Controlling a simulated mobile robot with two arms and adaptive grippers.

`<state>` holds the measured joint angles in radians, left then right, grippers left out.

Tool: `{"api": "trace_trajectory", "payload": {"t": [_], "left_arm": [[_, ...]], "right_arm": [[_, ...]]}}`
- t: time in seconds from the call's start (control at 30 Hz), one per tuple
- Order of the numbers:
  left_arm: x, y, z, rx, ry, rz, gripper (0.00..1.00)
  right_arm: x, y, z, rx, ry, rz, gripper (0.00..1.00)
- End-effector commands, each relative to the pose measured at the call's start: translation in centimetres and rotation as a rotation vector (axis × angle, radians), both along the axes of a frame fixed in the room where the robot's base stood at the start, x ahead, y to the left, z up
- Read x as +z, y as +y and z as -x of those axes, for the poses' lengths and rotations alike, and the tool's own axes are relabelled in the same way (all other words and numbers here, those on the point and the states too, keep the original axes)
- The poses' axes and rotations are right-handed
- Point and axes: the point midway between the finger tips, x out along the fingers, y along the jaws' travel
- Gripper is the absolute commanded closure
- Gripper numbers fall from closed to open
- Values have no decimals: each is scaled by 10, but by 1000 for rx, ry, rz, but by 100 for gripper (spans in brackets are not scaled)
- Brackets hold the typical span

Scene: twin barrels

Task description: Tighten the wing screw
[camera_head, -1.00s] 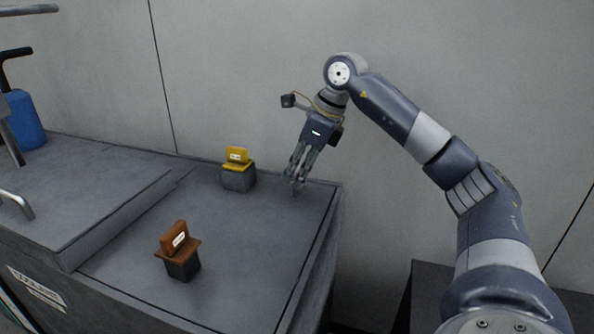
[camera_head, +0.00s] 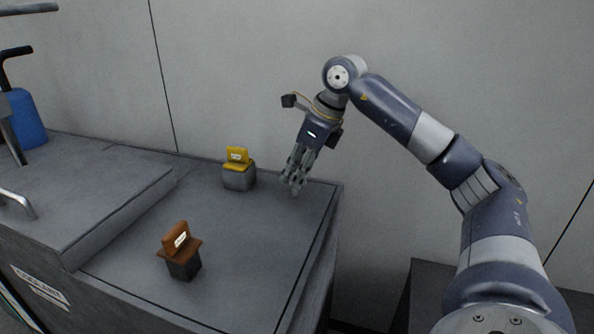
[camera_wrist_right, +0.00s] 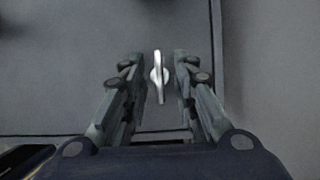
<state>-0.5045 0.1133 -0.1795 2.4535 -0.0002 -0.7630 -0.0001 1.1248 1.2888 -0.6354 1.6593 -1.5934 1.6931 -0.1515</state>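The wing screw (camera_wrist_right: 159,77) is a small pale metal piece with a round middle and a thin upright wing. In the right wrist view it sits between the two fingertips, with a gap on each side. My right gripper (camera_wrist_right: 159,78) is open around it, its fingers apart and not visibly touching it. In the head view my right gripper (camera_head: 294,186) points down at the far right corner of the grey top (camera_head: 255,250). I cannot make out the wing screw there. My left gripper is not in view.
A yellow piece on a grey block (camera_head: 238,177) stands left of the gripper. A brown piece on a dark block (camera_head: 180,250) stands nearer the front. A raised grey slab with a handle (camera_head: 28,206) is at left, with a blue bottle (camera_head: 25,120) behind. A wall rises behind.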

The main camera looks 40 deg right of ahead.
Motion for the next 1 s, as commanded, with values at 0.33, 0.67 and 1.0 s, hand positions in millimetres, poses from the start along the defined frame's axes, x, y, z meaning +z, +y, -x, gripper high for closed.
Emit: {"api": "trace_trajectory", "payload": {"t": [0.33,0.67,1.0], "left_arm": [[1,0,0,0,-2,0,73],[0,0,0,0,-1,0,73],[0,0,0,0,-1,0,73]], "right_arm": [[35,-6,12,0,-5,-1,73],[95,-18,34,0,-3,-1,73],[111,-21,41,0,0,0,73]]}}
